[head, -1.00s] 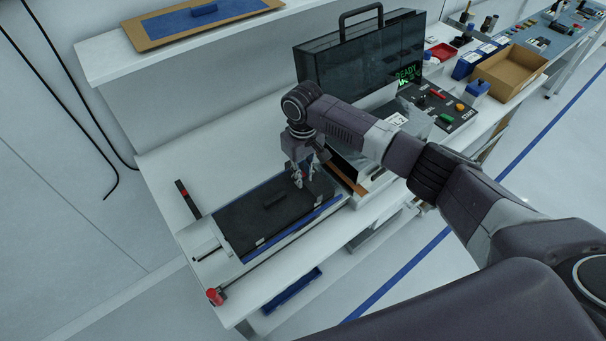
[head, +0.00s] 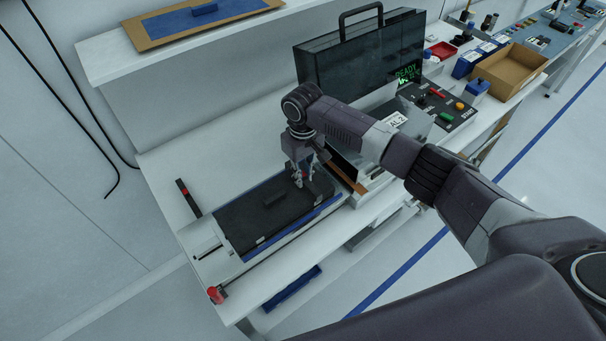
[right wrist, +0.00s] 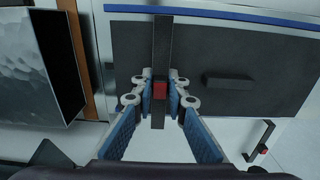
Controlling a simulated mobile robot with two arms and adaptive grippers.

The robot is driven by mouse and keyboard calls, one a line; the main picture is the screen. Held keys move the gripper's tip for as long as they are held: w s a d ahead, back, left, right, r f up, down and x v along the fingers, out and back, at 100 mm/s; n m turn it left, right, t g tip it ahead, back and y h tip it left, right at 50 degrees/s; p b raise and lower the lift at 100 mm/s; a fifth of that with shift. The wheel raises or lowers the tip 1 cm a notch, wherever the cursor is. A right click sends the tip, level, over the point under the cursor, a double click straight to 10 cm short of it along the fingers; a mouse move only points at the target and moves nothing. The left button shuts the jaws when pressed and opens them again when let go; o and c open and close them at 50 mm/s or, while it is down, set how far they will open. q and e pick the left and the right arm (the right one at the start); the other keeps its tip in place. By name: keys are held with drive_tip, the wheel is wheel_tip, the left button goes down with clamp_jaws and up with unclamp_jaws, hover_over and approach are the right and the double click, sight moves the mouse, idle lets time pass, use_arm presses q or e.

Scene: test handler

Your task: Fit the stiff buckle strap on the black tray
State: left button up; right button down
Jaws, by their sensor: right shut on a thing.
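The black tray (head: 240,224) lies flat in a light fixture on the bench, with a small raised dark block (right wrist: 228,81) on it. My right gripper (head: 299,181) points down over the tray's right end. In the right wrist view its fingers (right wrist: 160,92) are shut on the red buckle of a stiff dark strap (right wrist: 162,45). The strap runs straight across one end of the tray, past both long edges. I cannot tell whether it touches the tray. A second dark strap (head: 188,200) with a red part lies on the bench behind the tray. My left gripper is not in view.
A dark machine housing (head: 340,67) with a handle and a green READY display stands behind. A control panel (head: 437,107) with coloured buttons and a cardboard box (head: 510,70) are at right. A red knob (head: 215,295) is at the front left corner. Bench left of the tray is mostly clear.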

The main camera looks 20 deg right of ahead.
drive_tip(key=shift+f, duration=0.45)
idle(0.3)
drive_tip(key=shift+s, duration=0.1)
idle(0.4)
drive_tip(key=shift+f, duration=0.1)
idle(0.7)
drive_tip(key=c, duration=2.1)
unclamp_jaws()
drive_tip(key=shift+r, duration=1.1)
